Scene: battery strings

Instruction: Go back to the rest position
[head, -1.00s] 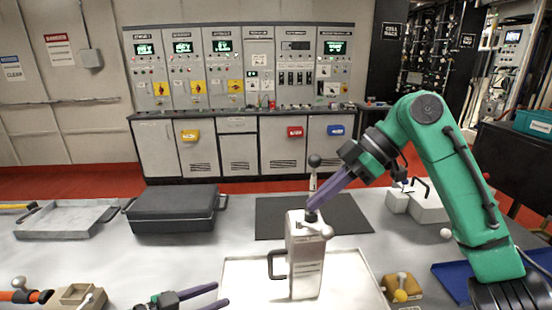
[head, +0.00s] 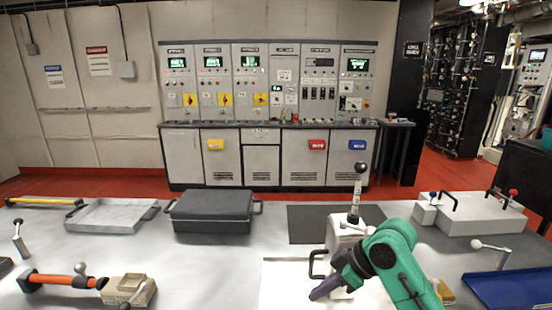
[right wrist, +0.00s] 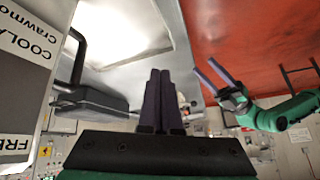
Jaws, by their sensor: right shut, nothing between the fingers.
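My right gripper (head: 318,295) is shut with empty purple fingers, low in front of the pale upright canister (head: 345,232) in the head view. My green right arm hides much of the canister. Its black side handle and the black-knobbed lever on top show. In the right wrist view the shut fingers (right wrist: 160,78) point away from the camera, and the canister's label (right wrist: 22,75) fills the left edge, apart from them. My left gripper (right wrist: 215,72) shows at the right there, with its two fingers apart and empty. It is not in the head view.
The canister stands at a white mat (head: 285,285). A dark case (head: 212,212), a grey tray (head: 110,215), a tan block (head: 128,290) with an orange-handled tool, a white box (head: 480,215) and a blue tray (head: 500,285) lie around the table.

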